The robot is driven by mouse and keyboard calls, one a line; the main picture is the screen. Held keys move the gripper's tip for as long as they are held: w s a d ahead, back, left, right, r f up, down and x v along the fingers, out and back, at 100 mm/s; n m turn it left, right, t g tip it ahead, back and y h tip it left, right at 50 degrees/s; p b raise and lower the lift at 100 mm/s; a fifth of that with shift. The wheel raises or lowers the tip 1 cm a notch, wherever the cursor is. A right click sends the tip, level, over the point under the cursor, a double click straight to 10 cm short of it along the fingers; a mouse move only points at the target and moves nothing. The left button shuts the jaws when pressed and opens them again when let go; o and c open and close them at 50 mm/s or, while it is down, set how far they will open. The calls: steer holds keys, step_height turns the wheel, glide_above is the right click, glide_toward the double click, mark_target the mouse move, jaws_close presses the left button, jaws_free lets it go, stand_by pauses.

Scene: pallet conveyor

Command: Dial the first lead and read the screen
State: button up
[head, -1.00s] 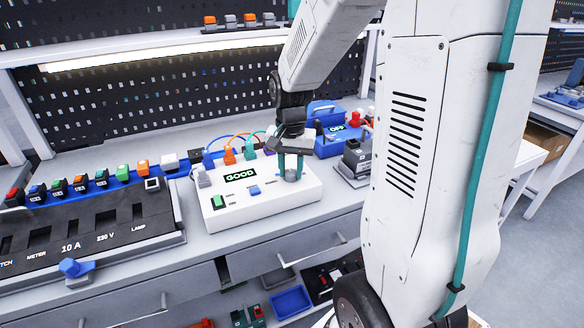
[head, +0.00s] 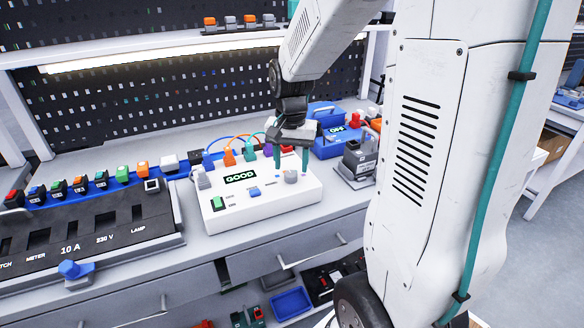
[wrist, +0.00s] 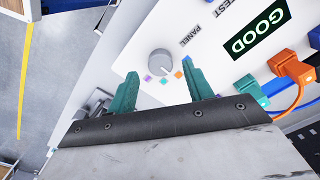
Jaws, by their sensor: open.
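The white test box (head: 262,207) stands on the bench. Its screen (head: 240,176) reads GOOD in green; the screen also shows in the wrist view (wrist: 257,32). A round grey dial (head: 291,176) is at the box's right end. In the wrist view the dial (wrist: 160,62) has small coloured squares, purple, teal and orange, beside it. My gripper (head: 291,172) is open, its teal fingers above the box near the dial. In the wrist view the fingers (wrist: 160,92) are spread apart, and the dial lies just beyond them, not held.
Coloured plugs with leads, including an orange one (head: 229,157), stand along the box's back edge. A blue unit (head: 325,145) marked OFF and a dark device (head: 358,160) stand to the right. A black panel (head: 90,232) with slots lies left.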

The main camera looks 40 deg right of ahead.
mark_target(295, 187)
step_height(295, 187, up, 5)
steer(key=shift+r, duration=0.2)
stand_by(0.6)
steer(key=shift+s+a+f+n, duration=0.15)
steer(key=shift+s+n, duration=0.1)
steer(key=shift+n, duration=0.15)
steer(key=s+a+r+n, duration=0.2)
steer(key=s+a+n, duration=0.2)
steer(key=s+a, duration=0.3)
steer(key=s+a+r+n+t, duration=0.1)
steer(key=s+a+n, duration=0.4)
steer(key=s, duration=0.7)
steer(key=shift+a+r, duration=0.8)
steer(key=shift+a, duration=0.05)
stand_by(0.3)
